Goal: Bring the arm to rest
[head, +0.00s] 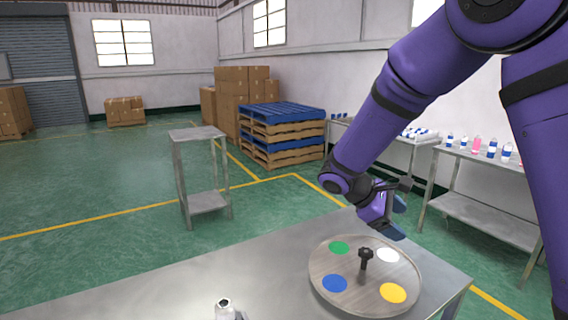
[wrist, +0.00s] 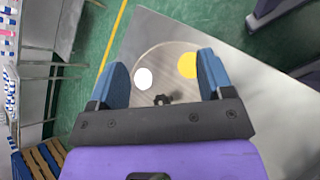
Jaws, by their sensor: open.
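My purple arm reaches in from the upper right in the head view, and my gripper (head: 396,218) hangs above the far side of a round turntable. In the wrist view my gripper (wrist: 162,80) shows two blue fingers spread wide with nothing between them. The round turntable (head: 322,262) lies on the metal table and has a dark knob (head: 366,256) at its middle. It bears green (head: 339,247), white (head: 388,255), blue (head: 335,283) and yellow (head: 393,293) discs. The wrist view shows the white disc (wrist: 143,79) and yellow disc (wrist: 188,65) beyond the fingers.
The metal table (head: 200,285) bears a small whitish item (head: 225,309) at its front edge. A small metal stand (head: 198,133) is behind it. Side benches (head: 480,160) with bottles line the right wall. Stacked pallets (head: 283,130) and boxes (head: 232,95) stand farther back. Open floor lies left.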

